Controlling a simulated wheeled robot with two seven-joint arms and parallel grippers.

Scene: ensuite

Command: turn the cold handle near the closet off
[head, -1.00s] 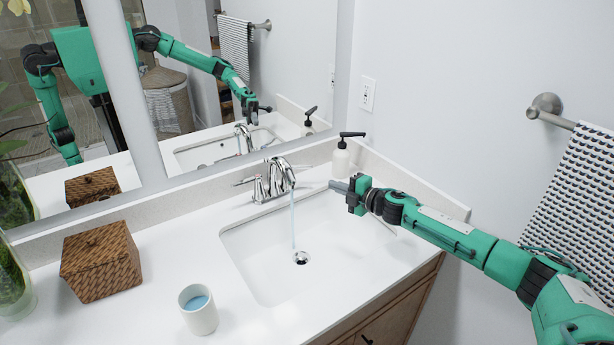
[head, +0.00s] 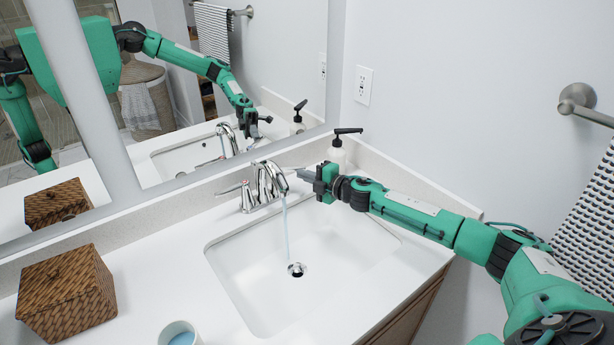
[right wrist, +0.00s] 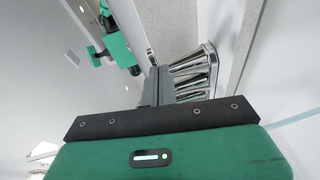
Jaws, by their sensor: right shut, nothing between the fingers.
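The chrome faucet (head: 268,183) stands behind the sink, and a thin stream of water (head: 286,235) runs from its spout. Its left handle (head: 240,190) shows plainly; the right handle is mostly hidden behind the spout and my gripper. My right gripper (head: 304,174) is shut and empty, its fingertips just right of the spout, above the back of the sink. In the right wrist view the shut fingers (right wrist: 155,85) are beside the chrome faucet parts (right wrist: 192,76). I cannot tell whether they touch. My left gripper is not in view.
The white sink (head: 335,262) lies below my right arm. A soap dispenser (head: 338,153) stands just behind the gripper. A wicker box (head: 66,292) and a cup (head: 178,334) are on the left counter. The mirror (head: 160,85) rises behind; a towel (head: 590,215) hangs at right.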

